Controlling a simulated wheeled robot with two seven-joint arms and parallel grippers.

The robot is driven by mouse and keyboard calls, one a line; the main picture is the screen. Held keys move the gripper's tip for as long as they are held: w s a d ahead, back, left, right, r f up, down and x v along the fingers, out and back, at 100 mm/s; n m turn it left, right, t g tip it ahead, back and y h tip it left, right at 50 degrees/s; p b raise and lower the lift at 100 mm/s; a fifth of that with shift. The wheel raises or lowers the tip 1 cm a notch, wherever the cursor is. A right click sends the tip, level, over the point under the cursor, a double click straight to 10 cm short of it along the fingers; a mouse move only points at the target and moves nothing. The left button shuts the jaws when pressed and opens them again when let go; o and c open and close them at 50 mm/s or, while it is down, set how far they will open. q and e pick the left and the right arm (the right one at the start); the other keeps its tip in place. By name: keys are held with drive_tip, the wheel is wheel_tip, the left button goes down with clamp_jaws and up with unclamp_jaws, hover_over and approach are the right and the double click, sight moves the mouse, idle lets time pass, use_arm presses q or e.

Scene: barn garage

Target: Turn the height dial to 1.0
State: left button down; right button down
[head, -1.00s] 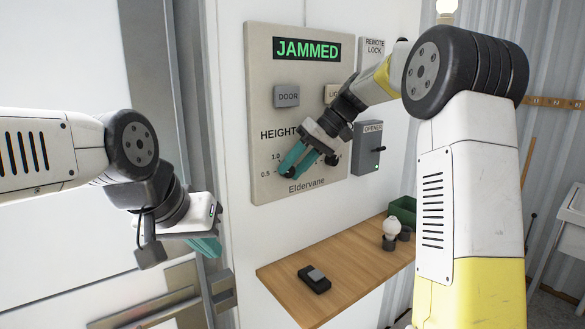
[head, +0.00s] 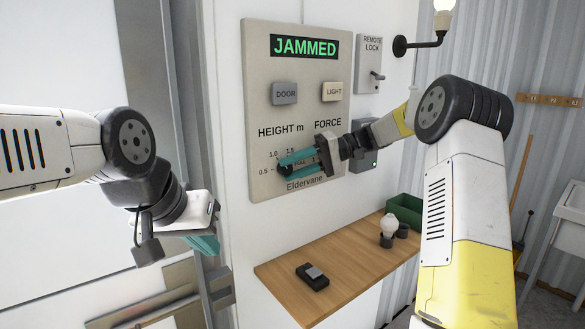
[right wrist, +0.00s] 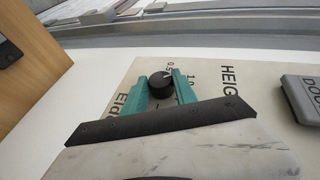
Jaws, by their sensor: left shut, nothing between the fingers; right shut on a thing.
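The height dial (right wrist: 160,83) is a small black knob on the grey panel (head: 262,100). Its scale shows 0.5, 1.0 and 1.5. My right gripper (head: 281,168) is shut on the dial, with one teal finger on each side in the right wrist view (right wrist: 161,90). A pale mark on the knob appears to face the 0.5 side; its exact reading is hard to tell. In the head view the fingers mostly hide the dial. The panel's display (head: 304,46) reads JAMMED in green. My left gripper (head: 207,245) is shut and empty, left of the panel.
DOOR (head: 285,93) and LIGHT (head: 333,91) buttons sit above the dials. A remote lock box (head: 368,65) and the partly hidden opener box (head: 369,160) are to the right. A wooden shelf (head: 325,270) below carries a black device (head: 313,277), a bulb and a green bin (head: 404,208).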

idle(0.4)
drive_tip(key=c, duration=1)
unclamp_jaws()
drive_tip(key=v, duration=0.8)
drive_tip(key=shift+f, duration=0.1)
